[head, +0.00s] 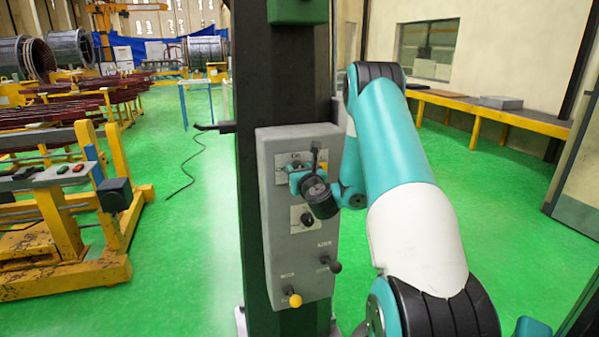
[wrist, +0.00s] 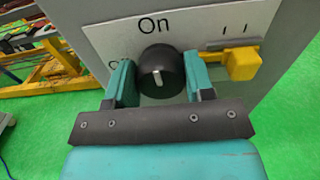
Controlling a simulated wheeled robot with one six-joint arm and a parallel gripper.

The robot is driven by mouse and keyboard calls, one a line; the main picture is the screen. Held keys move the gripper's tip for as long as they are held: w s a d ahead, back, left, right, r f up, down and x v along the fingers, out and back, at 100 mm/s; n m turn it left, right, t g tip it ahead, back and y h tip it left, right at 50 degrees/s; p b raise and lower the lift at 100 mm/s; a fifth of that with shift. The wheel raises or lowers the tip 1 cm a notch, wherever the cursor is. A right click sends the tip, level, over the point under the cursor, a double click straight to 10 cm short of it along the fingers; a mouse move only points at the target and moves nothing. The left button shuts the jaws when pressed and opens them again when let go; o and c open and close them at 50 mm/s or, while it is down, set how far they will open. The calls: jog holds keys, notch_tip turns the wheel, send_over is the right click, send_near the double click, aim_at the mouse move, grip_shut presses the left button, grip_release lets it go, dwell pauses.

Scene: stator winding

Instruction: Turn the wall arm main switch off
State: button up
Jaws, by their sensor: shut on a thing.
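The switch is a round black knob (wrist: 162,72) with a short white mark, on a white label plate (wrist: 110,32) reading "On" above it. The mark stands roughly upright, below the "On". Another word left of the knob is mostly hidden by a finger. My gripper (wrist: 161,82) has its two teal fingers on either side of the knob, shut on it. In the head view my gripper (head: 305,180) is at the upper part of the grey control box (head: 268,235) and hides the knob there.
A yellow lever (wrist: 243,65) sits close beside the right finger. Lower on the box are another black knob (head: 307,218), a dark-tipped lever (head: 335,267) and a yellow-tipped lever (head: 295,300). The box is on a dark column (head: 279,75).

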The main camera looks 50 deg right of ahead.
jog(key=n, duration=0.4)
jog(key=shift+a+b, duration=0.1)
jog(key=shift+b, duration=0.3)
jog(key=n+b, duration=0.1)
jog(key=n, duration=0.3)
jog(key=shift+a+f+n, duration=0.1)
jog(key=shift+n, duration=0.3)
jog(key=n+b, duration=0.1)
jog(key=n, duration=0.3)
jog(key=shift+w+f, duration=0.1)
jog(key=shift+f, duration=0.05)
jog(key=n+b, duration=0.2)
jog(key=n, duration=0.2)
jog(key=shift+n, duration=0.6)
jog(key=o, duration=0.9)
jog(key=shift+a, duration=0.1)
